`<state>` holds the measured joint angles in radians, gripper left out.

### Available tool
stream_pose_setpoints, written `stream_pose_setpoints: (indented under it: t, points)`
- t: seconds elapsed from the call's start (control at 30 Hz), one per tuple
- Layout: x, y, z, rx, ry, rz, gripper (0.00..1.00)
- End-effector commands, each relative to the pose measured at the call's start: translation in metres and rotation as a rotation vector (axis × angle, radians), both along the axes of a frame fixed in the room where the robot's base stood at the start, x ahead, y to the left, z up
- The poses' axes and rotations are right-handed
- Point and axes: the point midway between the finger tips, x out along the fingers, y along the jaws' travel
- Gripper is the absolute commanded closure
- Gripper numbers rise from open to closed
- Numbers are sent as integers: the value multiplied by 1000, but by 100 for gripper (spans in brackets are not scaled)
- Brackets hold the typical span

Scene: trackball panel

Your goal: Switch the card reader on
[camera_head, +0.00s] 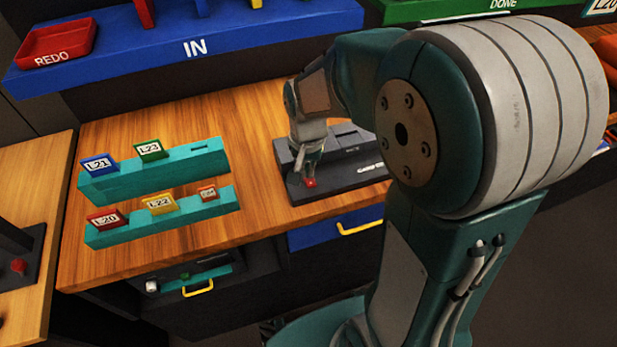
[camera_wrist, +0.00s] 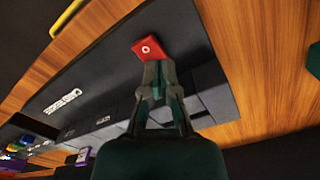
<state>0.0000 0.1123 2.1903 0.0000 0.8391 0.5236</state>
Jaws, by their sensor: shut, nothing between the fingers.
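The card reader (camera_head: 353,173) is a dark grey flat box on the wooden table, partly hidden behind my arm. It also shows in the wrist view (camera_wrist: 110,75), with pale lettering on its face. A red square switch (camera_head: 310,182) with a light ring mark sits near its left end; the wrist view shows it close up (camera_wrist: 148,48). My gripper (camera_wrist: 158,66) is shut and empty, its fingertips right at the lower edge of the red switch in the wrist view. In the head view my gripper (camera_head: 308,170) points down over the switch. I cannot tell whether the tips touch it.
Two teal racks (camera_head: 155,172) with coloured labelled cards stand on the table to the left. A blue IN shelf (camera_head: 194,47) with a red REDO tray (camera_head: 55,45) runs along the back. A blue drawer (camera_head: 335,230) with a yellow handle is below the table's front edge.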

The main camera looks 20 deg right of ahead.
Motion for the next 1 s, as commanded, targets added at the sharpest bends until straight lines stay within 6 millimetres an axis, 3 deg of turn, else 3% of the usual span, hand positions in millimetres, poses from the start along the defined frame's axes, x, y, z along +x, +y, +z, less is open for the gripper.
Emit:
stream_pose_setpoints:
  t: [0.27, 1.0]
  points:
    - [0, 0, 1, 0, 1, 0, 100]
    - [0, 0, 52, 0, -1, 0, 100]
